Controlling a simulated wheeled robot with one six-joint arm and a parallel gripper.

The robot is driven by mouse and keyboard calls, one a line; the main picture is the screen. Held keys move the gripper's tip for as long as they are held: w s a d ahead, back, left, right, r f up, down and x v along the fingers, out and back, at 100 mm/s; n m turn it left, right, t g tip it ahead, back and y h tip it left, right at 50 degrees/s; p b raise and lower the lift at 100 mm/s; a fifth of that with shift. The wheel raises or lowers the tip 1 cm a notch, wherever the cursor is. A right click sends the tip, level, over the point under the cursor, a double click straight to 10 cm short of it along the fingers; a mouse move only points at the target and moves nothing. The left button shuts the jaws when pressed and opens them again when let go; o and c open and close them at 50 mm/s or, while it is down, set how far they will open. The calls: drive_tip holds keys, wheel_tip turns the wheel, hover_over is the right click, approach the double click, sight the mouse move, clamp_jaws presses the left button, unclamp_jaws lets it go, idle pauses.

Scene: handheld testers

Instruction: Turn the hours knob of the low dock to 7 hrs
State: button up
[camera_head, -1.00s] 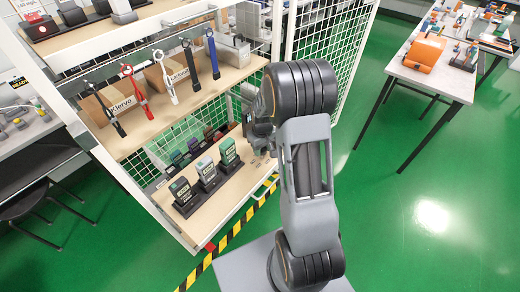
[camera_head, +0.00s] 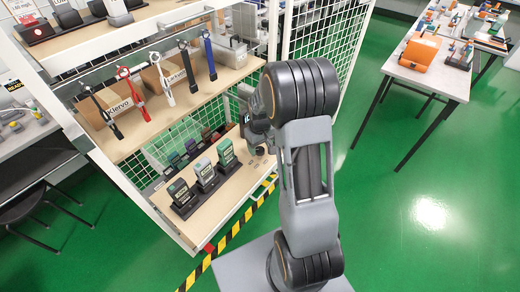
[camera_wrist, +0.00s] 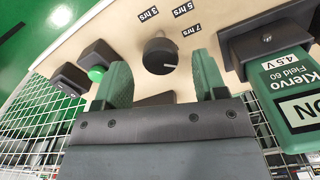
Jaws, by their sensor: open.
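The dark round hours knob (camera_wrist: 160,56) shows in the wrist view on a pale panel, with 3 hrs, 5 hrs and 7 hrs labels above and to its right. Its small white mark is at its lower right side, below the direction of the 7 hrs label (camera_wrist: 190,30). My gripper (camera_wrist: 161,72) is open, with its green fingers either side of the knob's near side; I cannot tell whether they touch it. In the head view, my gripper end (camera_head: 258,148) is by the right end of the lower shelf, and the knob is too small to make out.
A green button (camera_wrist: 96,73) and a dark switch block are left of the knob. A green Klervo tester (camera_wrist: 290,90) sits in its holder at the right, close to the right finger. Several testers stand on the lower shelf (camera_head: 235,195). The upper shelf (camera_head: 215,82) is above.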

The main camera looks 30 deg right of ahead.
sight(260, 150)
wheel_tip(260, 150, up, 12)
drive_tip(key=shift+p, duration=0.45)
drive_tip(key=shift+f, duration=0.1)
